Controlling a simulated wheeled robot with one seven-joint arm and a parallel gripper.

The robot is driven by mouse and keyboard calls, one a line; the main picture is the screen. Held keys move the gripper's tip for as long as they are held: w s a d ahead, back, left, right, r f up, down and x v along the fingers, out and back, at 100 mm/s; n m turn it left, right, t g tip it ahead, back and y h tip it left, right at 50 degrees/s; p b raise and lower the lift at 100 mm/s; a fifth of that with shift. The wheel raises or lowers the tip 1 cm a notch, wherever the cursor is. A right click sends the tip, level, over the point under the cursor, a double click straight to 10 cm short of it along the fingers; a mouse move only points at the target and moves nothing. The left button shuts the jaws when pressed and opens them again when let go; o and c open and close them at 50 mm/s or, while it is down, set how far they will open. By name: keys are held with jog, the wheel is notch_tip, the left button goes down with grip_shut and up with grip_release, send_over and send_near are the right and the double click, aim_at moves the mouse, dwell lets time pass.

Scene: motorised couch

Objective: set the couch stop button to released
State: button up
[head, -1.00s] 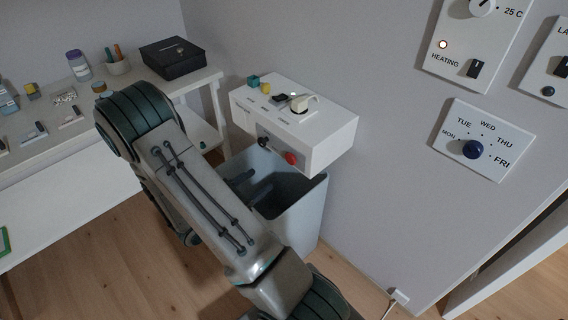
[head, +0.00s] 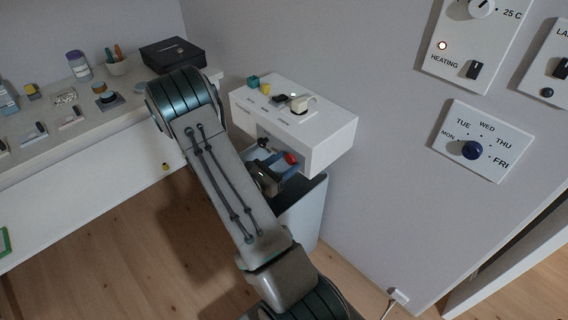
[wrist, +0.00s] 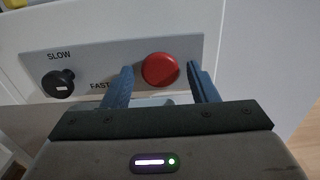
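I cannot tell how deep the fingertips reach or whether the button is pressed in. In the head view my gripper (head: 279,163) is partly hidden by my arm.
A black knob (wrist: 58,84) with SLOW and FAST labels sits left of the button. The white box (head: 327,139) is on the wall above a grey bin (head: 305,215). A desk with small items stands at left; wall panels are at right.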

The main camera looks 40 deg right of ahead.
grip_shut()
jog(key=shift+a, duration=0.55)
jog(key=shift+o, duration=1)
grip_release()
jog(key=shift+a, duration=0.1)
jog(key=shift+o, duration=0.2)
jog(key=shift+a, duration=0.1)
jog(key=s+a, duration=0.1)
jog(key=a, duration=1.2)
jog(key=shift+a, duration=0.3)
